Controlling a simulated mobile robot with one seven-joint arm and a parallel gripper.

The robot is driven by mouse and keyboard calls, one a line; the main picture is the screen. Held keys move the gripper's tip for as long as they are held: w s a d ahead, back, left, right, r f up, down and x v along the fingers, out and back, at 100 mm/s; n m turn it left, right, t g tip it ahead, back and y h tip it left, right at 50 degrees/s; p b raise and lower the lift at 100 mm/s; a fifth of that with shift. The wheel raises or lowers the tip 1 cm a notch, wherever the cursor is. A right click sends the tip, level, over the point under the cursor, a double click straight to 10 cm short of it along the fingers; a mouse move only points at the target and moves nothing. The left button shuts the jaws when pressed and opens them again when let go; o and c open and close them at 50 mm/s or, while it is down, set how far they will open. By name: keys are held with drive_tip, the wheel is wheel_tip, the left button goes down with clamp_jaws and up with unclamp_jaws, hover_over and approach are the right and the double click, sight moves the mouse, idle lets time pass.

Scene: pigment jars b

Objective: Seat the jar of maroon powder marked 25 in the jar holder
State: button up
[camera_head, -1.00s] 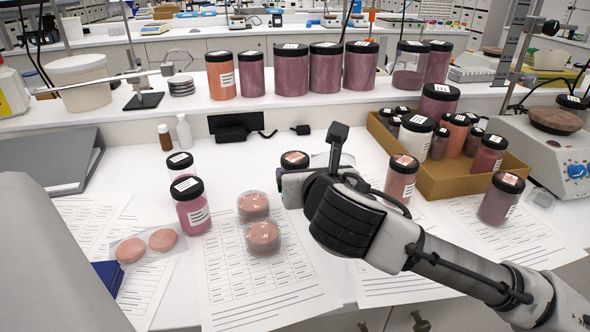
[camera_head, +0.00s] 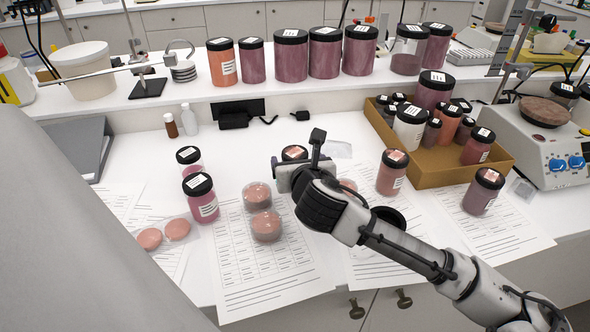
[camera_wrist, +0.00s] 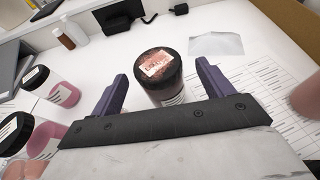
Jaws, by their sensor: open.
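My gripper (camera_wrist: 161,72) is open, with one purple finger on each side of a black-lidded jar (camera_wrist: 154,70). The lid has a pinkish label whose marking is too blurred to read. A white side label shows, but the powder colour is mostly hidden, so I cannot tell if this is jar 25. The fingers appear apart from the jar. In the head view only this jar's lid (camera_head: 294,153) shows behind my gripper (camera_head: 290,177). Another jar of dark maroon powder (camera_head: 480,194) stands on the paper at right. I cannot tell which thing is the jar holder.
Two pink-powder jars (camera_head: 200,203) and clear dishes of pink discs (camera_head: 266,227) stand left of my gripper. A jar of salmon powder (camera_head: 390,178) and a cardboard box (camera_head: 436,172) of jars stand right. Large jars (camera_head: 325,58) line the raised shelf behind.

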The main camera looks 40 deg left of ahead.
drive_tip(key=p+x, duration=0.2)
drive_tip(key=x, duration=0.3)
drive_tip(key=shift+r, duration=0.1)
drive_tip(key=c, duration=1.2)
